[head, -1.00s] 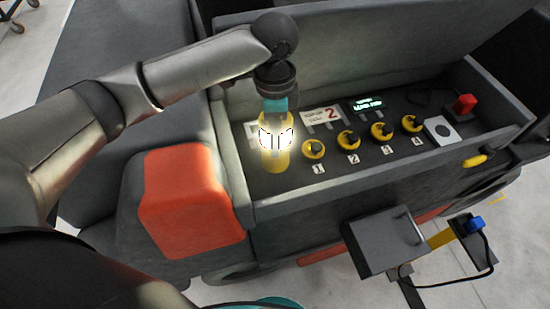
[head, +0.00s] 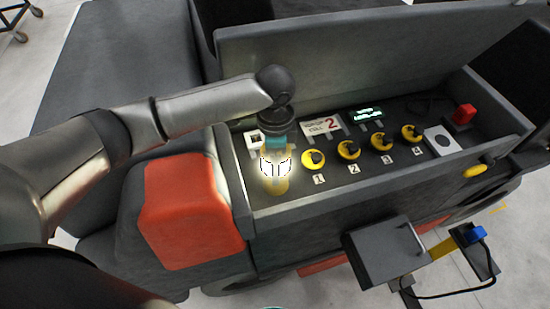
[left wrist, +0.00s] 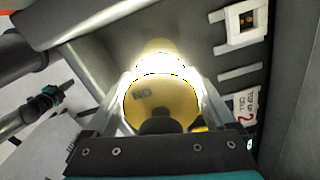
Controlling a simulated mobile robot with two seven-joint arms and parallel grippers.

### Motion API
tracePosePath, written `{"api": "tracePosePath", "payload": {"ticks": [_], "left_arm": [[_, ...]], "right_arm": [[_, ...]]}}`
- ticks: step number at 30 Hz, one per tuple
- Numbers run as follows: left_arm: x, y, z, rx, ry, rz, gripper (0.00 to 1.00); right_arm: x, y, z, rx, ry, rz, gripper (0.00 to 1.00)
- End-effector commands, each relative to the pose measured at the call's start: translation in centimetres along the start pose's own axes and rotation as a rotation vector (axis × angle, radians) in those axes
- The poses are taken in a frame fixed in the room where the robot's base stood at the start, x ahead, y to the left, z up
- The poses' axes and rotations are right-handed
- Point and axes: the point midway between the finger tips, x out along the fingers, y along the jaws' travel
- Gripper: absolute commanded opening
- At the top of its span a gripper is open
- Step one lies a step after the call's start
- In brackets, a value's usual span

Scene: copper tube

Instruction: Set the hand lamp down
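The hand lamp (head: 275,185) is yellow with a bright glowing band. It is at the left end of the control panel (head: 390,178), left of the first knob. My left gripper (head: 275,163) is around it from above, and its teal part shows over the glow. In the left wrist view the lamp's round yellow end (left wrist: 158,103) sits between the two fingers, with the glow just beyond. The glare hides whether the lamp touches the panel floor. A dark, teal-banded part at the left of that view appears to be my right arm; its fingers are not clear.
Several yellow-black knobs (head: 348,150) run to the right of the lamp, with a "2" label (head: 322,126) and a lit display (head: 367,112) behind. A red switch (head: 464,114) stands at the right. The panel's raised front wall (head: 340,190) and an orange block (head: 190,210) are close by.

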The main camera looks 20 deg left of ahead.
Motion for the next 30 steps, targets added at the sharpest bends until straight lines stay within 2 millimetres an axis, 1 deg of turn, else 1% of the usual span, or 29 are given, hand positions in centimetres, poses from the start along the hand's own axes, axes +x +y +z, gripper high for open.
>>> {"api": "tracePosePath", "payload": {"ticks": [1, 3, 10, 13, 17, 24, 27, 30], "left_arm": [[0.0, 0.0, 0.0, 0.000, 0.000, 0.000, 0.95], [0.0, 0.0, 0.0, 0.000, 0.000, 0.001, 1.00], [-0.1, 0.0, 0.0, 0.000, 0.000, 0.000, 1.00], [-0.8, -0.1, -0.1, 0.000, 0.002, -0.002, 1.00], [-3.0, -0.1, 0.0, 0.000, 0.002, -0.003, 1.00], [-8.2, -0.1, -0.1, 0.001, 0.002, -0.004, 1.00], [-10.0, -0.1, -0.1, 0.000, 0.003, -0.003, 1.00], [-11.3, -0.1, -0.1, -0.001, 0.003, -0.001, 1.00]], "right_arm": [[0.0, 0.0, 0.1, 0.000, -0.002, 0.000, 0.00], [0.0, 0.0, 0.2, 0.000, -0.003, 0.000, 0.00], [0.0, 0.0, 0.2, 0.000, -0.004, 0.000, 0.00], [0.0, 0.0, 0.2, 0.000, -0.004, 0.000, 0.00], [0.0, 0.0, 0.2, 0.000, -0.004, 0.000, 0.00], [0.0, 0.0, 0.2, 0.000, -0.004, 0.000, 0.00], [0.0, 0.0, 0.2, 0.000, -0.004, 0.000, 0.00], [0.0, 0.0, 0.2, 0.000, -0.003, 0.000, 0.00]]}}
